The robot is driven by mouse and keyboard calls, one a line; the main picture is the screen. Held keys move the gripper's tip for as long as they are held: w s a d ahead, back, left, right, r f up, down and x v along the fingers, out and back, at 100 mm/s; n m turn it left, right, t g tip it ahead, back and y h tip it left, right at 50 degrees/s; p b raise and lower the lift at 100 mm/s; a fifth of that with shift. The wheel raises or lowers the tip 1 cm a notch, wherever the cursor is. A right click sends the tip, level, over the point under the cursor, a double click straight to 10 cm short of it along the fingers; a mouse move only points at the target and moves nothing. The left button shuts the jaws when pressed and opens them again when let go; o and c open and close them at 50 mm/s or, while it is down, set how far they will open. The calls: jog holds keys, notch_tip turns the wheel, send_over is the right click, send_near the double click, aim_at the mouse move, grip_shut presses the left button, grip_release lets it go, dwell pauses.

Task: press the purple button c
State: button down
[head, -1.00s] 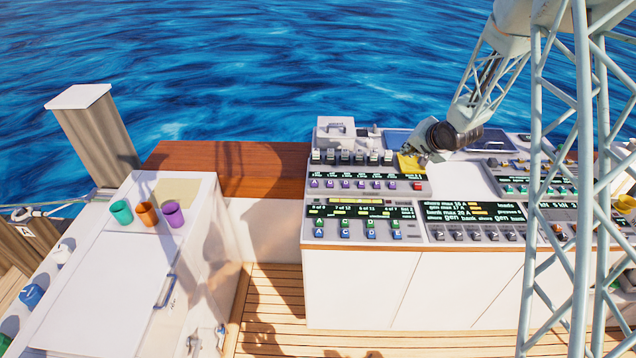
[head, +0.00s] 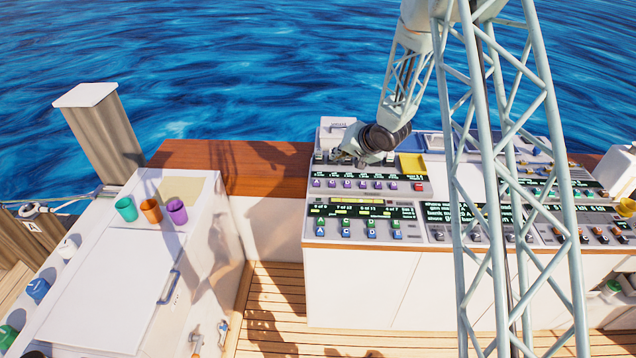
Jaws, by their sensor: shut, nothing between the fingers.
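A row of small purple buttons (head: 346,184) runs along the front edge of the upper left console panel in the head view. Their letters are too small to read surely, so I cannot tell which one is c. My gripper (head: 345,157) is shut and empty. It is behind the purple row in the picture, over the row of switches at the back of the same panel, and partly covers them. Its exact height above the panel is hard to tell.
Green buttons (head: 345,223) and blue buttons (head: 345,234) sit on the lower panel. A red button (head: 419,187) is right of the purple row. A yellow tray (head: 411,164) lies right of my gripper. A grey box (head: 337,130) stands behind it.

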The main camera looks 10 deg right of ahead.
jog(key=shift+a, duration=0.3)
jog(key=shift+f, duration=0.1)
jog(key=b, duration=0.5)
send_over(334, 182)
jog(key=shift+f, duration=3)
jog(key=shift+f+b, duration=0.75)
jog(key=shift+f, duration=0.55)
jog(key=shift+f+b, duration=0.5)
jog(key=shift+f, duration=0.75)
jog(key=shift+r, duration=0.2)
dwell(0.5)
jog(key=shift+r+p, duration=0.95)
jog(key=shift+r, duration=0.1)
